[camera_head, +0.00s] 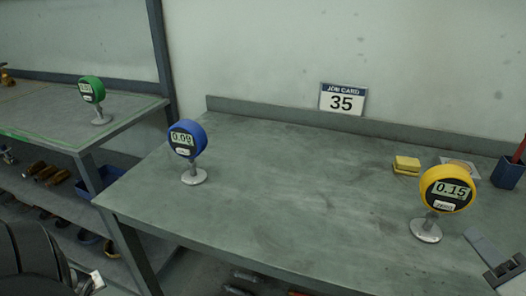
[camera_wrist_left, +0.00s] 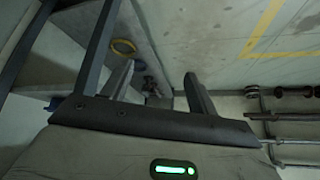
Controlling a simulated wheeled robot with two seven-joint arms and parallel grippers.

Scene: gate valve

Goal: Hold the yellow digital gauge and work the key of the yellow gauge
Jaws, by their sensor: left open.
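The yellow digital gauge (camera_head: 447,188) stands upright on a round metal base at the right of the bench in the head view. Its display reads 0.15, and a pale key (camera_head: 444,205) sits below the display. My right gripper (camera_head: 484,246) is at the lower right edge, just right of the gauge's base and apart from it. It is partly cut off, so its opening is unclear. My left gripper (camera_wrist_left: 158,85) shows in the left wrist view with its two fingers apart and nothing between them. It is away from the yellow gauge.
A blue gauge (camera_head: 187,139) reading 0.09 stands at the bench's left, and a green gauge (camera_head: 91,89) on a side table. A job card (camera_head: 342,99) reads 35. A yellow block (camera_head: 406,165) and a dark blue cup (camera_head: 508,172) lie behind the yellow gauge. The bench's middle is clear.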

